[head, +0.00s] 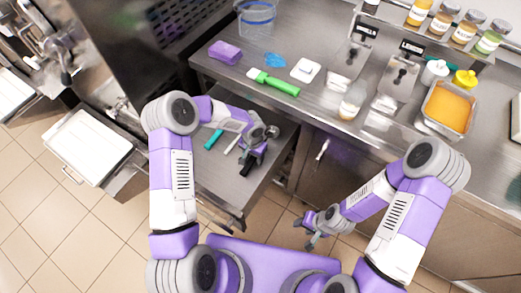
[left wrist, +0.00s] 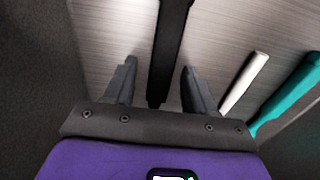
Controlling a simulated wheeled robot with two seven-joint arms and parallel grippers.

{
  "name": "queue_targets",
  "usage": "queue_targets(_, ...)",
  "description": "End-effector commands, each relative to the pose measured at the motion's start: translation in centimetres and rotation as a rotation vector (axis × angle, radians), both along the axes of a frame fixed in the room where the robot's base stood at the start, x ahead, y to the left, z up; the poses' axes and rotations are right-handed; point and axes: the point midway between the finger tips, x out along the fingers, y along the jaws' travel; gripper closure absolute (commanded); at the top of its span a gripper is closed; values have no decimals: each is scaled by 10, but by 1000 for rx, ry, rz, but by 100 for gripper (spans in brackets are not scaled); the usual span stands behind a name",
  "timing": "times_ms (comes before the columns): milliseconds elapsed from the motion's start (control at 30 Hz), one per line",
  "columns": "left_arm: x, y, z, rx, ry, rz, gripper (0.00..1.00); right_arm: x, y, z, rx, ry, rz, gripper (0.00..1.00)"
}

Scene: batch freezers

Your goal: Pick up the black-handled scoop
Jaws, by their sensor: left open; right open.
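The black handle (left wrist: 170,45), which appears to be the black-handled scoop's, runs between the two fingers of my left gripper (left wrist: 159,70) in the left wrist view. A gap shows on both sides of it, and its near end lies just inside the jaws. The scoop's bowl is not visible. In the head view my left gripper (head: 256,158) is open over the open drawer, and its fingers and the black handle are hard to tell apart. My right gripper (head: 313,238) is open and empty, low in front of the cabinets.
A white handle (left wrist: 245,82) and a teal handle (left wrist: 289,93) lie in the drawer (head: 222,183), right of the black one. A dark drawer wall (left wrist: 35,70) is at left. The counter above holds a green-handled tool (head: 274,83), a purple sponge (head: 225,52) and other items.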

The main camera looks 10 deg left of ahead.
Motion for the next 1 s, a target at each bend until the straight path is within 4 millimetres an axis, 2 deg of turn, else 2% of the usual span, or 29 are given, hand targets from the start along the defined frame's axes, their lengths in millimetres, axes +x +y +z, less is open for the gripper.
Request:
queue_targets(167,0,0,0,0,-1,0,45,0,0,0,0,0,0,53)
queue_targets(200,0,0,1,0,-1,0,48,0,0,0,0,0,0,53)
queue_targets(533,0,0,1,0,-1,0,98,0,0,0,0,0,0,53)
queue_targets(833,1,1,2,1,-1,0,100,0,0,2,0,0,0,53)
queue_targets(1000,3,4,13,1,-4,0,100,0,0,9,0,0,0,53)
